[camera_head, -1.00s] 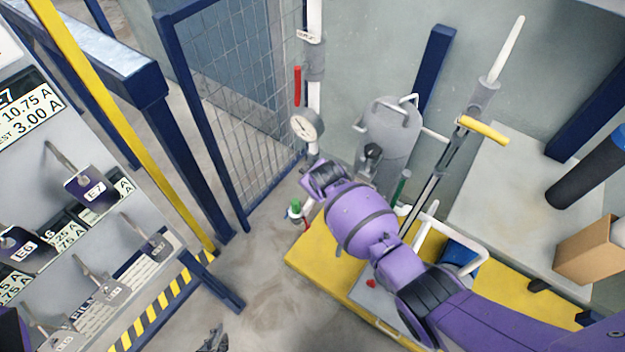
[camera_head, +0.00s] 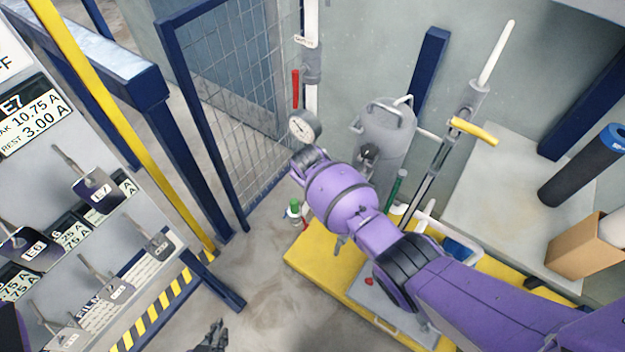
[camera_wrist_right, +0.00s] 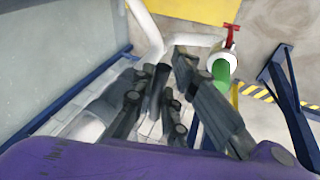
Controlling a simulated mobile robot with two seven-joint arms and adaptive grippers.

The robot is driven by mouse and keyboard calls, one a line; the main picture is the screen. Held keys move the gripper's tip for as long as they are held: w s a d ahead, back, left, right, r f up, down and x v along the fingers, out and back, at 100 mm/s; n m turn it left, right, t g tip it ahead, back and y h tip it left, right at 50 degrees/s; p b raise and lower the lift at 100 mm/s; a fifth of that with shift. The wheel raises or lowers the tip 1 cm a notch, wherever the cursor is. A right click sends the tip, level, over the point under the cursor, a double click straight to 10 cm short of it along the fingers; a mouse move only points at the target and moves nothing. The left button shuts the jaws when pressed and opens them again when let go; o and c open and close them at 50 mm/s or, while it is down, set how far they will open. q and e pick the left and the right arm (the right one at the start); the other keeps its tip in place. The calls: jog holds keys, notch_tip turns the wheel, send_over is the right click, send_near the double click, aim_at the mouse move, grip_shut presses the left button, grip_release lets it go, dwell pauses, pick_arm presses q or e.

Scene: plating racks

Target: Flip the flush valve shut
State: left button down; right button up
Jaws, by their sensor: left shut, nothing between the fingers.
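Two red levers could be the flush valve; I cannot tell which. One red lever (camera_head: 296,82) stands upright along the white vertical pipe (camera_head: 312,60). A smaller red handle (camera_wrist_right: 232,33) sits above a white pipe end with a green cap or outlet (camera_wrist_right: 221,72) in the right wrist view. A green-topped fitting (camera_head: 294,207) shows low beside my right wrist in the head view. My right gripper (camera_wrist_right: 158,75) has dark fingers left of that red handle, apart from it; its fingertip contact is unclear. My left gripper (camera_head: 213,338) is shut and empty at the bottom edge, over floor.
A round gauge (camera_head: 305,126) and a grey tank (camera_head: 385,135) stand close to my right arm. A yellow-handled lever (camera_head: 474,130) is farther right. A yellow platform (camera_head: 310,255) lies below. A mesh gate (camera_head: 235,85) and a rack panel (camera_head: 140,205) stand left.

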jog(key=o, duration=0.3)
jog(key=shift+w+d+r, duration=0.3)
jog(key=shift+w+r, duration=0.1)
jog(key=shift+w, duration=0.05)
jog(key=shift+f, duration=0.1)
jog(key=shift+s+a+f, duration=0.15)
jog(key=shift+s, duration=0.1)
jog(key=shift+s, duration=0.1)
jog(key=v, duration=1.2)
